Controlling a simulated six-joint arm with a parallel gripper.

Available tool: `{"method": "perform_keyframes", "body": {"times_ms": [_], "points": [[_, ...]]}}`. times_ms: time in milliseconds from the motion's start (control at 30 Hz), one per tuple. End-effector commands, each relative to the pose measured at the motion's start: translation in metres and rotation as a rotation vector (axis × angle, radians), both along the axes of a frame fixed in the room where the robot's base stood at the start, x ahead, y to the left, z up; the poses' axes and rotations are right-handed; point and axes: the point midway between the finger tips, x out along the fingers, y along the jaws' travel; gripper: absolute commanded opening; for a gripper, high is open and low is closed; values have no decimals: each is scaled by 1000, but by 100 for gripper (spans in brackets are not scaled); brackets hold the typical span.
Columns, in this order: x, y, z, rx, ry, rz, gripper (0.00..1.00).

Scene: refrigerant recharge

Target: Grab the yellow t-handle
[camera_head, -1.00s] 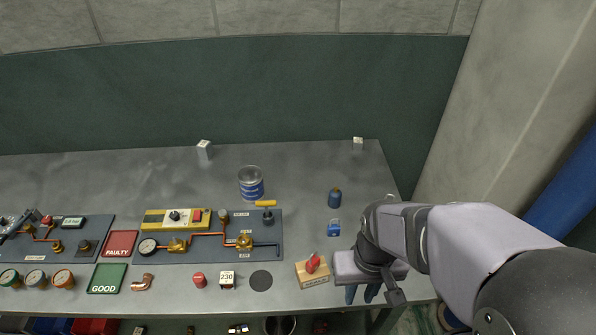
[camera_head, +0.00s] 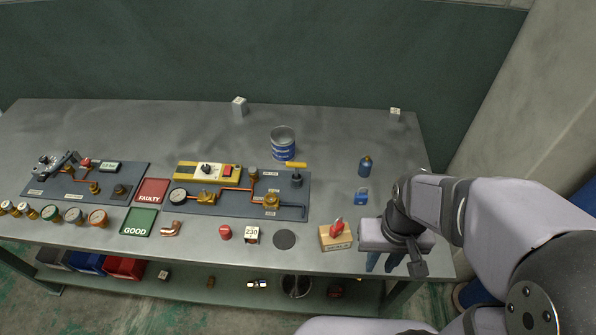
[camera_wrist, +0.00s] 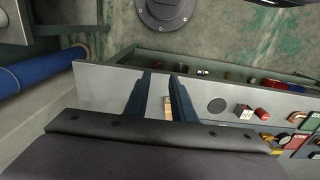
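The yellow t-handle (camera_head: 296,165) is a short yellow bar on top of a dark fitting (camera_head: 296,180) at the back right corner of the middle grey panel (camera_head: 225,207). My gripper (camera_head: 381,263) is at the front right of the bench, well to the right of and nearer than the t-handle. In the wrist view my gripper (camera_wrist: 161,90) has its two dark fingers apart, with nothing held between them. I cannot make out the t-handle in the wrist view.
A wooden block with a red item (camera_head: 336,236) stands just left of my gripper. A blue-white can (camera_head: 283,143) stands behind the t-handle. The back of the bench is mostly clear.

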Motion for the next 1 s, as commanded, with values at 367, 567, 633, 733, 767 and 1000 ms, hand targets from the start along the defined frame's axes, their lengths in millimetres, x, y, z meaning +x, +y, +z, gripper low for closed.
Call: {"method": "perform_keyframes", "body": {"times_ms": [367,567,633,733,767,1000], "points": [[0,0,0,0,0,0,38],[0,0,0,0,0,0,70],[0,0,0,0,0,0,70],[0,0,0,0,0,0,70],[0,0,0,0,0,0,70],[25,13,-13,20,-64,10,70]]}}
